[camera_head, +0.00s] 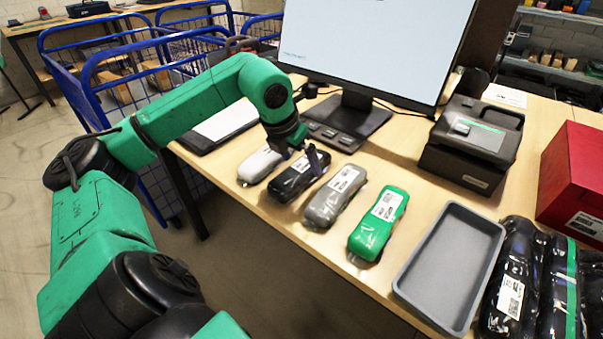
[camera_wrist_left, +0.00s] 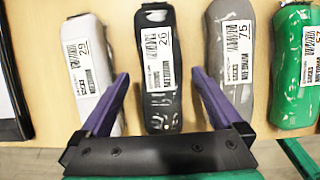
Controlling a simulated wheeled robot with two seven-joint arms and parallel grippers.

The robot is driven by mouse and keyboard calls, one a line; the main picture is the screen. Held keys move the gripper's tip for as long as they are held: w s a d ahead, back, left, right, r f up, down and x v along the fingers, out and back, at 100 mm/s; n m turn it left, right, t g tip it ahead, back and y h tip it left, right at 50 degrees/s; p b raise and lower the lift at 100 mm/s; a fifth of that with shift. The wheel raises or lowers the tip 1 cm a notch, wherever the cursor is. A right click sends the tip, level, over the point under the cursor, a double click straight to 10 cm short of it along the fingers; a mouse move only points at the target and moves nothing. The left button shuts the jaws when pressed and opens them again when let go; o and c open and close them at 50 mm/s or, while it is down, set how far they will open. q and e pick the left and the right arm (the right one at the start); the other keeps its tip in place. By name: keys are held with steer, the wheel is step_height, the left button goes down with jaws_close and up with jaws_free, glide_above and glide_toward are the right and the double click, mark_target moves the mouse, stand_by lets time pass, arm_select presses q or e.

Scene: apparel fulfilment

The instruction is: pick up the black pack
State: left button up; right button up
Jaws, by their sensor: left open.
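The black pack (camera_head: 289,184) lies on the wooden table in a row of wrapped packs, between a white pack (camera_head: 259,165) and a grey pack (camera_head: 334,196). It bears a white barcode label. My left gripper (camera_head: 305,158) is open above the black pack and hides part of it in the head view. In the left wrist view, its purple fingers (camera_wrist_left: 159,76) are spread to either side of the black pack (camera_wrist_left: 158,50), with nothing gripped. My right gripper is not in view.
A green pack (camera_head: 379,224) ends the row. A grey tray (camera_head: 399,284) stands empty to its right, beside more dark packs (camera_head: 512,270). A monitor (camera_head: 375,45), a black printer (camera_head: 472,145) and a red box (camera_head: 575,180) stand behind. Blue-framed carts (camera_head: 88,75) are at left.

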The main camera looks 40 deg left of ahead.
arm_select(q)
steer(key=x, duration=0.3)
steer(key=shift+r, duration=0.1)
steer(key=c, duration=1.4)
steer(key=shift+o, duration=0.2)
steer(key=shift+r, duration=0.15)
